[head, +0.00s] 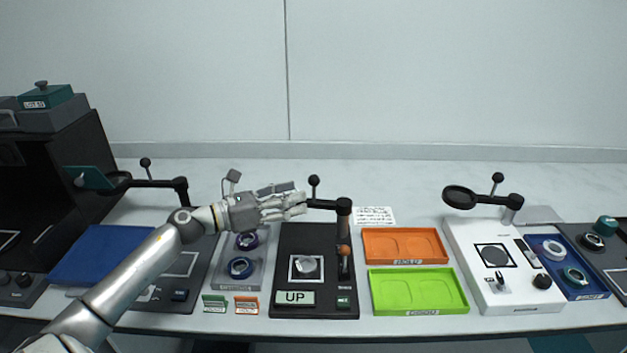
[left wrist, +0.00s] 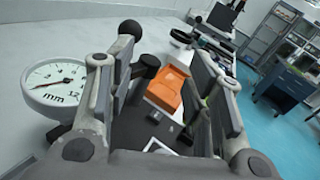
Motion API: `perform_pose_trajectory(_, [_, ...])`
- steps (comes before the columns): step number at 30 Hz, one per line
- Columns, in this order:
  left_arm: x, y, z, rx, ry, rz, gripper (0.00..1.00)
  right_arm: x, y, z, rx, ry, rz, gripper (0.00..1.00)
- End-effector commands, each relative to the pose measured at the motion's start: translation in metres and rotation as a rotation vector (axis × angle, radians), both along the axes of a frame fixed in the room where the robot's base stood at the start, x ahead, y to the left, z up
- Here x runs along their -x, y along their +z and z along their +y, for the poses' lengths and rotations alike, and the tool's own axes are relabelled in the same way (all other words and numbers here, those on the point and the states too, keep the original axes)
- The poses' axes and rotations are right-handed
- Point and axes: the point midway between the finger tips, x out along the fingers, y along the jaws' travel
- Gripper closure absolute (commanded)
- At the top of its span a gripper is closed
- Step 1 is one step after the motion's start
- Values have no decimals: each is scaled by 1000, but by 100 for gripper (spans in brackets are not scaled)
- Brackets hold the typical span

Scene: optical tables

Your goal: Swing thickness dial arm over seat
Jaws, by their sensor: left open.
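The thickness dial arm (head: 322,204) is a dark bar reaching left from a post at the back right of a black station (head: 322,240). A black ball knob (head: 313,181) stands up from it. The seat (head: 293,270) is a white-framed square holding a clear round piece, nearer the front. My left gripper (head: 298,203) is open at the arm's left part, hiding much of the dial in the head view. Contact cannot be told. My right gripper is out of view.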

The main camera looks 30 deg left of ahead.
Motion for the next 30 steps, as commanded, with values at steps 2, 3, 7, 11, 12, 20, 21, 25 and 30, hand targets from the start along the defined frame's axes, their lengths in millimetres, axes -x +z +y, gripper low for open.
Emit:
perform_pose_trajectory(2, [5, 0, 19, 9, 56, -7, 53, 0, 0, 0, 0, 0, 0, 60])
perform_pose_trajectory(3, [6, 1, 26, 12, 78, -12, 53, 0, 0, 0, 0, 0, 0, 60])
perform_pose_trajectory(7, [8, 3, 38, 15, 113, -21, 53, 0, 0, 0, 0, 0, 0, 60])
perform_pose_trajectory(11, [3, 5, 37, 17, 117, -23, 53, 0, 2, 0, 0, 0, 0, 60])
perform_pose_trajectory(12, [-1, 6, 35, 19, 117, -25, 53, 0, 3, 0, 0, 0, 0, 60])
perform_pose_trajectory(20, [-33, 7, 20, 20, 115, -24, 53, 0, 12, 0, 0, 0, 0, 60])
perform_pose_trajectory(21, [-38, 7, 18, 19, 116, -25, 53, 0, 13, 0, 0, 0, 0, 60])
perform_pose_trajectory(25, [-55, 7, 10, 20, 116, -24, 53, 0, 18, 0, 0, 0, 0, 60])
perform_pose_trajectory(30, [-74, 6, 1, 20, 116, -23, 53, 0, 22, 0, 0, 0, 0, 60])
